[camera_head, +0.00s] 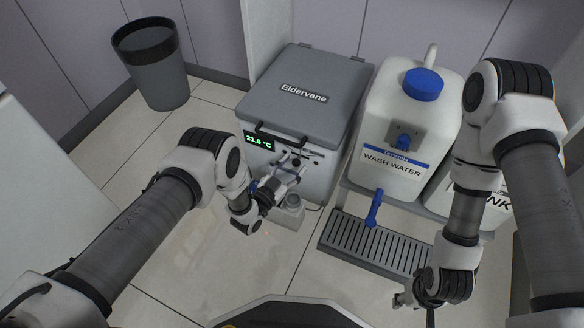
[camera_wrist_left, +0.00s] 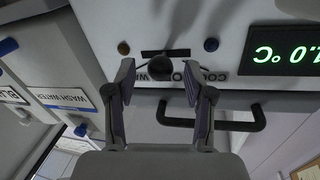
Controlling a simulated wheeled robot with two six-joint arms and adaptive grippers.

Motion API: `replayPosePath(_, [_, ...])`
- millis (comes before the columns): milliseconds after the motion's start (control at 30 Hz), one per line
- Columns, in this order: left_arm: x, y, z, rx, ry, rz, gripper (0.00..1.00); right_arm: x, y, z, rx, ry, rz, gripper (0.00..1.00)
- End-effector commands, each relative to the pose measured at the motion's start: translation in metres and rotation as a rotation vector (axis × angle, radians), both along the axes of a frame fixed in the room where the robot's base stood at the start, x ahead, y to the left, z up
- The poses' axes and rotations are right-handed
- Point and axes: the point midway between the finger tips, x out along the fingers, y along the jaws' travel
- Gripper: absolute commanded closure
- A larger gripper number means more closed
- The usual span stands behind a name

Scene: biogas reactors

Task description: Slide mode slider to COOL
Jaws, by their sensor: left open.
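The grey Eldervane unit (camera_head: 310,92) has a front panel with a green display (camera_head: 259,141) and small controls. In the left wrist view, turned upside down, a round dark slider knob (camera_wrist_left: 160,67) stands by a dark slot (camera_wrist_left: 165,53). The lettering under it (camera_wrist_left: 215,76) begins with "COO" and is partly hidden by a finger. My left gripper (camera_wrist_left: 159,78) is open, with one fingertip on each side of the knob in the picture; contact cannot be told. In the head view the left gripper (camera_head: 300,168) is at the panel. My right gripper (camera_head: 404,299) is low at the right.
A white wash water container (camera_head: 390,175) with a blue cap and blue tap stands right of the unit, above a slatted drain tray (camera_head: 365,252). A grey bin (camera_head: 160,80) stands at the back left. The unit's lid handle (camera_wrist_left: 215,124) is close to my left gripper.

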Motion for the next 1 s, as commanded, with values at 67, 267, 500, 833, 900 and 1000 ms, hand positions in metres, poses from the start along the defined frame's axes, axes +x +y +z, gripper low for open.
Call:
replayPosePath(67, [0.0, 0.0, 0.0, 0.0, 0.0, 0.0, 0.61, 0.0, 0.0, 0.0, 0.0, 0.0, 0.0, 0.6])
replayPosePath(267, [0.0, 0.0, 0.0, 0.0, 0.0, 0.0, 1.0, 0.0, 0.0, 0.0, 0.0, 0.0, 0.0, 0.6])
replayPosePath(500, [0.006, 0.017, 0.0, 0.001, -0.001, 0.003, 1.0, 0.0, 0.0, -0.001, 0.0, 0.0, 0.0, 0.6])
replayPosePath(833, [0.009, 0.025, 0.0, 0.0, 0.0, 0.005, 0.68, 0.0, 0.0, -0.001, 0.0, 0.0, 0.0, 0.6])
replayPosePath(900, [0.009, 0.025, 0.0, 0.001, -0.001, 0.006, 0.47, 0.0, 0.0, -0.001, 0.0, 0.0, 0.0, 0.6])
replayPosePath(1000, [0.009, 0.025, 0.0, 0.0, 0.0, 0.004, 0.47, 0.0, 0.0, -0.001, 0.0, 0.0, 0.0, 0.6])
